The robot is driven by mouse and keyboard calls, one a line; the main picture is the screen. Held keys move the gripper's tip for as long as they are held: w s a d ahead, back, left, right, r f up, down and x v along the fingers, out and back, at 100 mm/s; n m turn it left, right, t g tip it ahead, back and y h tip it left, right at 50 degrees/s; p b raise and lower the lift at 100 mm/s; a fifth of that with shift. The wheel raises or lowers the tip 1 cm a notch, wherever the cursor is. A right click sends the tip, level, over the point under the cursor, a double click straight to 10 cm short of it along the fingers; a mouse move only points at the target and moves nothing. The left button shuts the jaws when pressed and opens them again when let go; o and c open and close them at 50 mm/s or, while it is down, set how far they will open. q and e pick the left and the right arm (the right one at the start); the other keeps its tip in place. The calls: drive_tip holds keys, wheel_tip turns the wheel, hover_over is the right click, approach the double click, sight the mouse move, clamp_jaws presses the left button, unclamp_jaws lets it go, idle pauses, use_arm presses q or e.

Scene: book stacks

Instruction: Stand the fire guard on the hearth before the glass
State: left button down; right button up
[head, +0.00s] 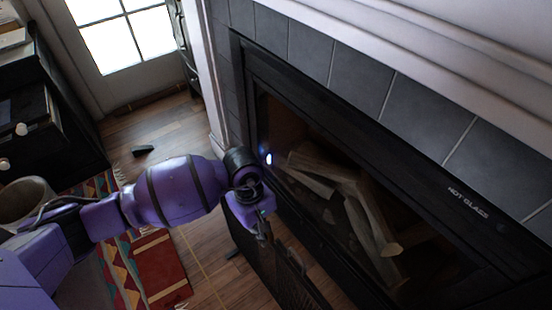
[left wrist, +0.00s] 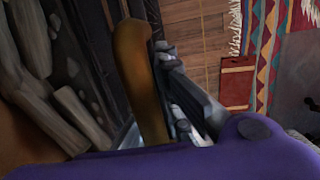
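The fire guard (head: 284,274) is a dark mesh panel in a black frame. In the head view it stands on edge over the wood floor, beside the fireplace, and its lower part is cut off by the picture edge. My left gripper (head: 262,230) is at its upper edge. The hearth's front is partly hidden by the guard. My right gripper is out of view.
A patterned rug (head: 118,262) and a dark red book (head: 160,268) lie to the left on the floor. A small black object (head: 143,151) lies near the glazed door (head: 120,40). A dark cabinet (head: 35,110) stands at the left. Bare floor lies between rug and fireplace.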

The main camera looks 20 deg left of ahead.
use_arm(q)
drive_tip(key=shift+w, duration=0.1)
drive_tip(key=c, duration=2.3)
unclamp_jaws()
drive_tip(key=shift+f, duration=0.1)
drive_tip(key=o, duration=0.3)
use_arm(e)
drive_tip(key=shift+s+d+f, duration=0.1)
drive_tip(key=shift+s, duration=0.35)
use_arm(q)
drive_tip(key=r, duration=0.7)
drive_tip(key=a+r+p, duration=0.1)
drive_tip(key=r, duration=0.3)
drive_tip(key=shift+w+r, duration=0.1)
drive_tip(key=shift+w, duration=0.25)
drive_tip(key=shift+a+r, duration=0.1)
drive_tip(key=shift+r, duration=0.45)
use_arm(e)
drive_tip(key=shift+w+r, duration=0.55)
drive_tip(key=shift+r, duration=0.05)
use_arm(q)
drive_tip(key=shift+s, duration=0.1)
